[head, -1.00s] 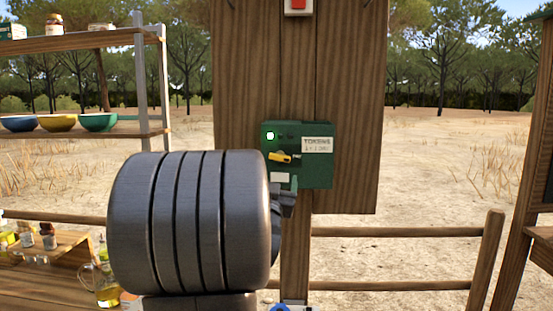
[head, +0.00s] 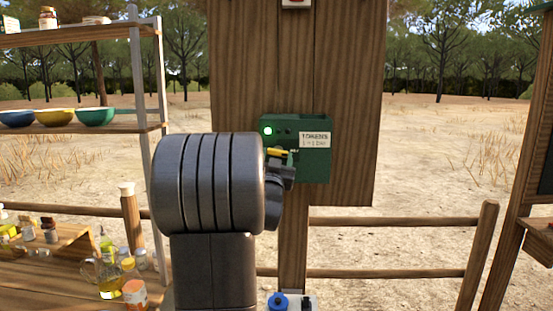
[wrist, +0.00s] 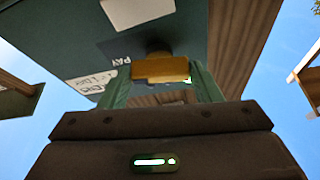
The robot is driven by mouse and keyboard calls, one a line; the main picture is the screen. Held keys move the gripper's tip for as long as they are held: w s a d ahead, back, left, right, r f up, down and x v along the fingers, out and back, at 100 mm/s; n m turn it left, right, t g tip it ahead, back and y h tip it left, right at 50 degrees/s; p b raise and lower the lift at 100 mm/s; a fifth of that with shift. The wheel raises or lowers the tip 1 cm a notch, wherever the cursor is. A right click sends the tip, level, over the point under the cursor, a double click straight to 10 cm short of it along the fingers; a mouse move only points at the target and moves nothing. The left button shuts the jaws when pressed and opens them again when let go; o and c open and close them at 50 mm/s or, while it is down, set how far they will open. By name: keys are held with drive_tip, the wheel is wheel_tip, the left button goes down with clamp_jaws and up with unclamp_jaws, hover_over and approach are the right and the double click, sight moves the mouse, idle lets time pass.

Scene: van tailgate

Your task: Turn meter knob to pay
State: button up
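The green meter box (head: 316,165) is fixed to the wooden post board, with a lit green light and a "TOKENS" label. Its yellow knob (head: 277,152) shows in the head view, partly hidden by my gripper (head: 284,168). In the wrist view the yellow knob (wrist: 160,69) lies between the two green fingers of my gripper (wrist: 161,75). The fingers meet its two ends, and the gripper looks shut on it. A "PAY" mark on the meter face shows beside the knob, upside down. My wrist hides the meter's lower left part in the head view.
A wooden board (head: 350,80) stands behind the meter. A shelf with bowls (head: 95,116) is at the left, above a table with bottles and jars (head: 110,285). A rail fence (head: 400,222) runs behind. The space right of the meter is clear.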

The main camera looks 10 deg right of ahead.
drive_tip(key=c, duration=0.4)
drive_tip(key=shift+o, duration=0.2)
drive_tip(key=n+b, duration=0.1)
drive_tip(key=b, duration=0.2)
drive_tip(key=shift+f+y, duration=0.3)
drive_tip(key=shift+n+b, duration=0.4)
drive_tip(key=shift+b, duration=0.25)
drive_tip(key=shift+r+n+t+b, duration=0.2)
drive_tip(key=shift+n+t+b, duration=0.1)
drive_tip(key=shift+n+b, duration=0.1)
drive_tip(key=o, duration=1)
